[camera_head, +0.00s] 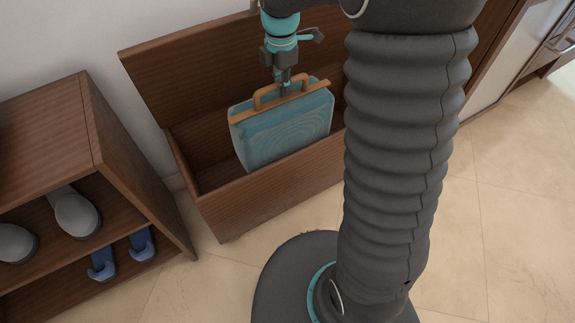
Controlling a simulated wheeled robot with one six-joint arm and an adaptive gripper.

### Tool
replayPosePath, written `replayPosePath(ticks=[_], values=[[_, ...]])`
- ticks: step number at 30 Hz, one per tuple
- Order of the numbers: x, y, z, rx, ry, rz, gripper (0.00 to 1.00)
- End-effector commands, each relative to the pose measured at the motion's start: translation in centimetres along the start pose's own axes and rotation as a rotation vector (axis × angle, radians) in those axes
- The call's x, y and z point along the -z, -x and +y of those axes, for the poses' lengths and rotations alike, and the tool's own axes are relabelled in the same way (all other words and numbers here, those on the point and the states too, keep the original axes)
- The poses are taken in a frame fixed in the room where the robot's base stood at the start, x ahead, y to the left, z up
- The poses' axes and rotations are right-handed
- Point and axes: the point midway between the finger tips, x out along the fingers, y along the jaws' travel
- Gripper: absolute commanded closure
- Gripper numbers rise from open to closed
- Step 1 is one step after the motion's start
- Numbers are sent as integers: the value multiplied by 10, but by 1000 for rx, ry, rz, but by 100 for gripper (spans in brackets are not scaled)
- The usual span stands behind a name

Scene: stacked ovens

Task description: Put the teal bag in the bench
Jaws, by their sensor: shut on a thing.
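The teal bag (285,130) has a tan top edge and a tan handle. It hangs nearly upright, a little tilted, over the opening of the wooden bench (265,190). The bench's lid is raised against the wall. The bag's lower edge appears to be at or just inside the bench opening; I cannot tell whether it touches the bench. My gripper (285,90) is above the bag, shut on its handle. The right part of the bench is hidden behind my column.
A wooden shelf (130,180) on the left holds grey shoes (75,212) and blue shoes (102,262). A pale cabinet or appliance front (530,65) is at the upper right. Tiled floor (500,230) is clear at the right.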

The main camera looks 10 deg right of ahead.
Motion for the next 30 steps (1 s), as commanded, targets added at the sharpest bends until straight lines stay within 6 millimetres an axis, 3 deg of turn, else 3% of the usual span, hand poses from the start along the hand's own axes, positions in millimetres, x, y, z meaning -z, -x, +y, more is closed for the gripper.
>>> replayPosePath(ticks=[8, 21, 30], values=[[-2, -34, -2, 0, -4, 0, 100], [-2, -126, -2, 1, -4, 0, 100], [-1, -151, -1, -2, -3, 0, 100]])
